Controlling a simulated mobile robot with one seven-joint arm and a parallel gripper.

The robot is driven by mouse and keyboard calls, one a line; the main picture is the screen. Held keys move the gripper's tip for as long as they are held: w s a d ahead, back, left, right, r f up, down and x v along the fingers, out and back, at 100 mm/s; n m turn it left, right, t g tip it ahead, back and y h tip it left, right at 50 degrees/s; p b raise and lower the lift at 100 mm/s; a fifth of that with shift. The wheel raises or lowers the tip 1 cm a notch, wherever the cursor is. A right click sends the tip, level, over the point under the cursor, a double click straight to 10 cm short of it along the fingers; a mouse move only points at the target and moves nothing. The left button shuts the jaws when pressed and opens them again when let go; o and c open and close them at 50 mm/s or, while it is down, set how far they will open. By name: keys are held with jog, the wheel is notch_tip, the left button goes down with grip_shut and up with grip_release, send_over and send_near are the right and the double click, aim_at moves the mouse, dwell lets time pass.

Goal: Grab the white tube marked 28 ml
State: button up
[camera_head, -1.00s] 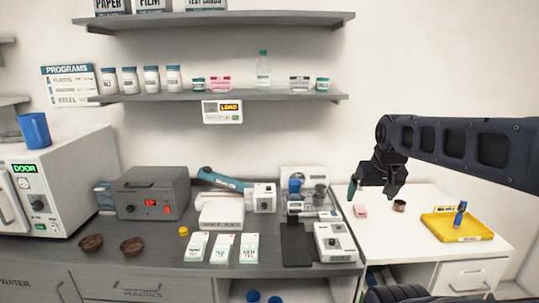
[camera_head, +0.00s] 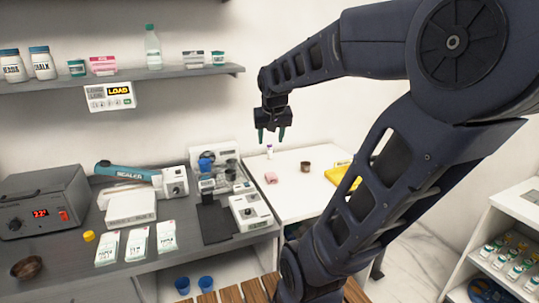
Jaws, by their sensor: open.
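No marking of 28 ml can be read in the head view. A small white item with a dark purplish top (camera_head: 269,151) stands upright at the back of the white table (camera_head: 305,205); it is too small to read. My gripper (camera_head: 271,138) points down over the back of that table, its two teal fingers apart and empty. In the picture the small white item shows just below the fingers; I cannot tell the gap in depth. Several small vials with white labels (camera_head: 515,270) sit on a shelf rack at the lower right, their markings also unreadable.
The grey counter holds white packets (camera_head: 137,244), a scale (camera_head: 131,207) and a grey box device (camera_head: 45,200). A shelf (camera_head: 130,76) hangs above.

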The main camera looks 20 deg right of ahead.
jog(key=w+d+m+h, duration=0.15)
jog(key=w+d, duration=0.25)
jog(key=w, duration=0.9)
jog(key=m+h, duration=0.2)
jog(key=m, duration=0.3)
send_over(270, 150)
jog(key=s+a, duration=0.3)
jog(key=a, duration=0.1)
notch_tip(270, 150, down, 20)
jog(key=x, duration=0.6)
jog(key=shift+w+a, duration=0.1)
jog(key=shift+a, duration=0.05)
jog(key=shift+x, duration=2.7)
jog(key=shift+r, duration=0.1)
jog(key=c, duration=1)
